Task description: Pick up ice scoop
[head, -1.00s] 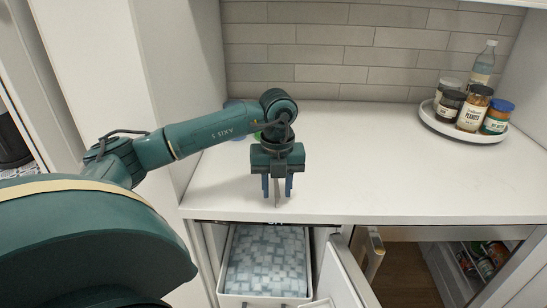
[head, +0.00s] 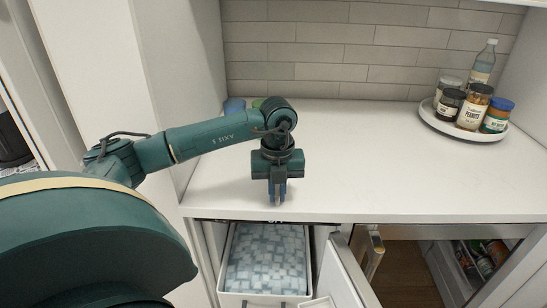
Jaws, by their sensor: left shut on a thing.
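My left gripper (head: 277,190) is over the front part of the white counter, just behind its front edge. It points down, with its fingers close together, shut on a thin greyish piece (head: 277,202), which I take to be the ice scoop. Only a small tip of it shows between and below the fingers; the rest is hidden by the gripper. Below the counter edge, a white pull-out bin (head: 225,265) stands open, full of ice cubes (head: 266,258). My right gripper is not in view.
A round white tray (head: 430,119) with several jars and a bottle (head: 483,65) stands at the back right. Blue and green items (head: 234,105) are partly hidden behind my arm. An open cabinet door (head: 345,275) is right of the bin. The counter's middle (head: 370,160) is clear.

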